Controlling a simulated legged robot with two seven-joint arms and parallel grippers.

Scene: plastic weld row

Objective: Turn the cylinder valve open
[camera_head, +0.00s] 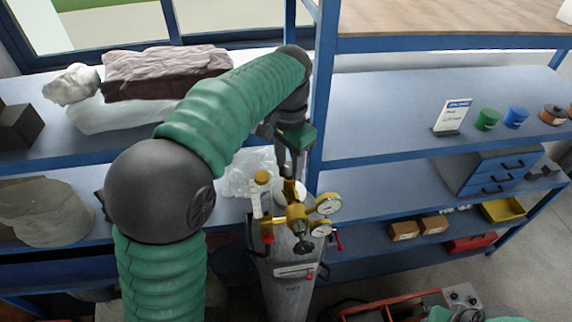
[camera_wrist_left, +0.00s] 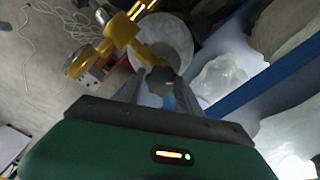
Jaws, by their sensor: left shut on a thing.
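The grey gas cylinder (camera_head: 288,290) stands upright in front of the shelves, with a brass regulator (camera_head: 296,214) and two round gauges (camera_head: 328,204) at its top. My left gripper (camera_head: 291,172) reaches down to the cylinder's top from above. In the left wrist view its two fingers (camera_wrist_left: 156,88) are shut on a small grey valve knob (camera_wrist_left: 163,75), beside the brass fittings (camera_wrist_left: 122,30). The cylinder's pale rounded top (camera_wrist_left: 172,38) shows behind the knob. The gripper partly hides the knob in the head view. My right gripper is not in view.
Blue shelves (camera_head: 390,98) stand behind the cylinder, with a blue upright (camera_head: 325,90) close to my left gripper. Clear plastic wrap (camera_head: 245,172) lies left of the cylinder top. A red-orange crate (camera_head: 385,306) is on the floor to the right.

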